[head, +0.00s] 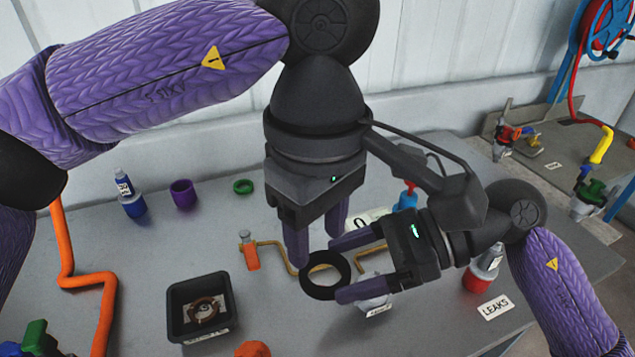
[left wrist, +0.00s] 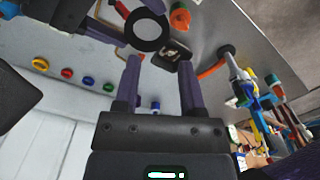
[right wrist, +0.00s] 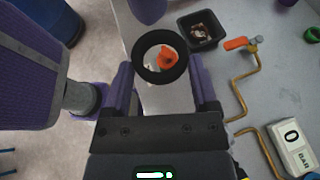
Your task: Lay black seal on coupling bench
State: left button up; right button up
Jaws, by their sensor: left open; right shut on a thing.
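The black seal (head: 322,294) is a thick black ring. My right gripper (head: 336,270) is shut on it, with a finger on either side of its rim; the right wrist view shows the ring (right wrist: 141,57) between the fingertips. It appears held above the grey coupling bench (head: 140,260). My left gripper (head: 317,250) is open and empty, pointing down just behind the seal. In the left wrist view the seal (left wrist: 131,32) lies just beyond the fingertips; I cannot tell whether the left fingers touch it.
A black tray (head: 178,325) holding a brown ring stands at the front left. Near it are an orange-handled valve (head: 251,256) with a brass pipe and an orange part (head: 252,349). A green ring (head: 243,186), purple cup (head: 184,194) and blue cup (head: 134,207) stand at the back.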

pick_arm(q)
notch_tip(320, 180, down, 7)
jog(key=shift+c, duration=0.2)
grip_shut()
pick_arm(e)
jog(key=o, duration=1.1)
pick_arm(q)
jog(key=shift+r, duration=0.1)
